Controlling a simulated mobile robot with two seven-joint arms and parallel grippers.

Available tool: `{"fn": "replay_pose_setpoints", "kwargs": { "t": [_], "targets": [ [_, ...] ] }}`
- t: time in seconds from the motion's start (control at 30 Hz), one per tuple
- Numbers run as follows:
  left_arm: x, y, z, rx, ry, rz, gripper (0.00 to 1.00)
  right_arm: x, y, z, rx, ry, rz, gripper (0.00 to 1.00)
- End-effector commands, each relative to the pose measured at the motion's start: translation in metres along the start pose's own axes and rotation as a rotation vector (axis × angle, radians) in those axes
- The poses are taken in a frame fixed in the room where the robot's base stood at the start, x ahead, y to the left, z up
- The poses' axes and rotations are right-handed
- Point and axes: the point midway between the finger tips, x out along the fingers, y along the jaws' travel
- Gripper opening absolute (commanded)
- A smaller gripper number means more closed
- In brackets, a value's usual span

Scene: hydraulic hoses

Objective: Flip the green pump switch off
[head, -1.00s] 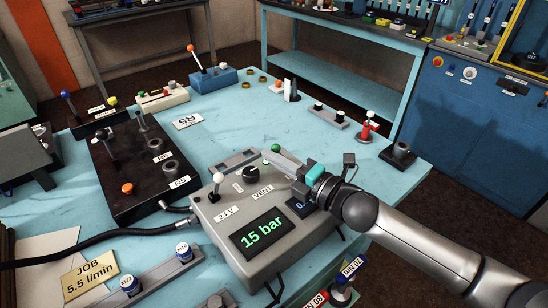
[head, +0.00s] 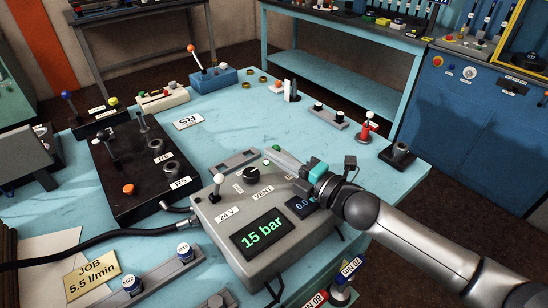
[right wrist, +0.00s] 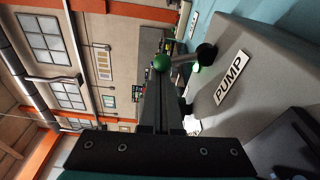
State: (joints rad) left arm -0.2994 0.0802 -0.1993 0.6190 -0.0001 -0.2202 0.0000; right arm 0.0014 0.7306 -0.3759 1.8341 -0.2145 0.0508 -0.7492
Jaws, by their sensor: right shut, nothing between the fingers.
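The green pump switch is a short lever with a green ball tip (right wrist: 161,62) on a black collar, beside a PUMP label (right wrist: 230,78) on the grey control box. In the head view the green ball (head: 276,149) shows at the box's far edge, and my gripper hides its lever and label. My right gripper (head: 285,157) is shut and empty, its fingertips close to the green ball. In the right wrist view the shut fingers (right wrist: 158,100) point at the ball; I cannot tell whether they touch. My left gripper is not in view.
The grey control box (head: 285,247) carries a white-tipped 24 V lever (head: 217,181), a black VENT knob (head: 251,173) and a display reading 15 bar (head: 262,238). A black valve block (head: 125,205) stands to its left with a hose. The blue table (head: 310,145) behind is largely clear.

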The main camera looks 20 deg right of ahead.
Motion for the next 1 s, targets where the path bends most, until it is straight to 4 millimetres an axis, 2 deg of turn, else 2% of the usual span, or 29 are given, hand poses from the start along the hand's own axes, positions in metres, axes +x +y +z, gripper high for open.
{"fn": "replay_pose_setpoints", "kwargs": {
  "t": [0.37,1.0],
  "targets": [
    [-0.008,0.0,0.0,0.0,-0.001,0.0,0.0,-0.001,0.004,0.006,0.11,-0.003,0.015,0.0],
    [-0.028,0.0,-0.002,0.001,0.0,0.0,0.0,-0.004,0.01,0.032,0.566,-0.003,0.082,0.0]
  ]
}}
